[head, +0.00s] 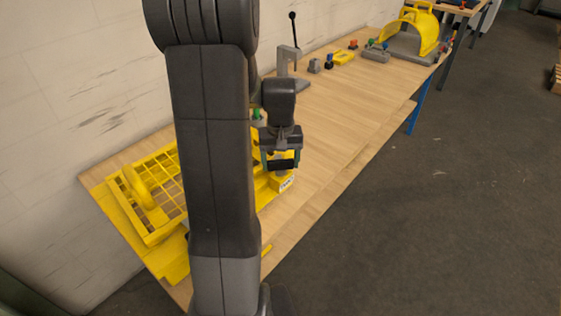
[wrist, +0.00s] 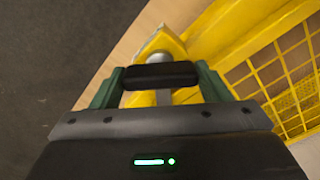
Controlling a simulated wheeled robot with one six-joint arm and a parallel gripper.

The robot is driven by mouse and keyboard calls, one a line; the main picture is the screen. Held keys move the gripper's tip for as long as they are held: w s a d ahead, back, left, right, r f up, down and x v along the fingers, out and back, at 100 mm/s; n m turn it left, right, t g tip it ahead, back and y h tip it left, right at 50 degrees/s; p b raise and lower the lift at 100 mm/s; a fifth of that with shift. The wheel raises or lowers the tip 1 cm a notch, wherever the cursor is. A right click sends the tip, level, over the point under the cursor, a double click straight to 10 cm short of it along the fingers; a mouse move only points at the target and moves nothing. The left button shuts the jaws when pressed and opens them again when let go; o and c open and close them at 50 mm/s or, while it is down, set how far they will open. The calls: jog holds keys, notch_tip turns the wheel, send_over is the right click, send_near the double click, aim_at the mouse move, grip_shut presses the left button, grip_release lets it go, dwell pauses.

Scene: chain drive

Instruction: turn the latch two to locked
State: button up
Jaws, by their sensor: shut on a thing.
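In the wrist view a black bar-shaped handle (wrist: 160,76), which I take to be latch two, lies across between the two green fingers of my gripper (wrist: 160,88). The fingers are shut on its ends. A round grey knob or pivot and a grey stem show behind the bar, on a yellow base (wrist: 167,42). In the head view my gripper (head: 281,163) is low over the yellow fixture (head: 268,188) at the near part of the bench. My arm hides much of the fixture there, and the latch's locked or unlocked marking cannot be read.
A yellow mesh guard (head: 150,215) lies at the left of the bench (head: 335,125). A grey stand with a black lever (head: 293,40), small coloured parts and a yellow hooded machine (head: 415,30) stand farther back. The bench middle is mostly clear.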

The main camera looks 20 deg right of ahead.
aim_at(280, 160)
jog(key=n, duration=0.4)
jog(key=shift+n, duration=0.3)
jog(key=shift+n+b, duration=0.3)
jog(key=shift+n, duration=1.7)
jog(key=o, duration=1)
notch_tip(280, 160, up, 14)
jog(key=shift+f, duration=0.1)
jog(key=shift+f, duration=0.1)
